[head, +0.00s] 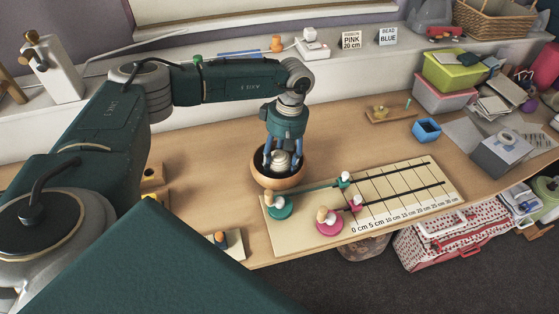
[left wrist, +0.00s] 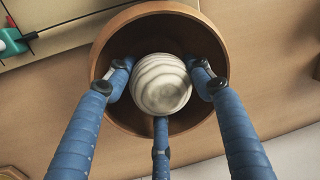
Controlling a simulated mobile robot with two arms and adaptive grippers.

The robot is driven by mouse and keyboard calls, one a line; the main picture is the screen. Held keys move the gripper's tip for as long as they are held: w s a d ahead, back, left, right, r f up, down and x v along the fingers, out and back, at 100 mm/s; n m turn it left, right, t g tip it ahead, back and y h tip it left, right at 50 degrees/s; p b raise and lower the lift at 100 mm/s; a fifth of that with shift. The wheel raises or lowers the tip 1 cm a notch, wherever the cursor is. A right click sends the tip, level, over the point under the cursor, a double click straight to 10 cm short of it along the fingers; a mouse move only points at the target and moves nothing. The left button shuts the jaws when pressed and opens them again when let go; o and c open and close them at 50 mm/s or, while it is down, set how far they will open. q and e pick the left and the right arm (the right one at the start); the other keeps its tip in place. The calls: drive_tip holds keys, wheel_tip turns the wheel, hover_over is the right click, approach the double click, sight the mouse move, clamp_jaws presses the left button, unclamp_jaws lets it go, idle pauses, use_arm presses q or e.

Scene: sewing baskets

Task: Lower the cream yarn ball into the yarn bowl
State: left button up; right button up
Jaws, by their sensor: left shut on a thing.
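The cream yarn ball (left wrist: 161,84) is round with wound strands. In the left wrist view it sits between the three blue fingers of my left gripper (left wrist: 160,95), inside the outline of the brown yarn bowl (left wrist: 104,57). In the head view my left gripper (head: 280,157) points down into the bowl (head: 279,183), shut on the ball (head: 281,160). The bowl stands upright on the wooden table. I cannot tell whether the ball touches the bowl's floor. My right gripper is not in view.
A measuring board (head: 405,210) with a teal spool (head: 280,208) and a pink spool (head: 329,224) lies right beside the bowl. A blue cup (head: 426,130) and a small wooden tray (head: 391,114) stand farther back. Bare table (head: 215,160) lies left of the bowl.

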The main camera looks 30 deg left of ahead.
use_arm(q)
drive_tip(key=shift+f, duration=0.25)
drive_tip(key=shift+f, duration=0.1)
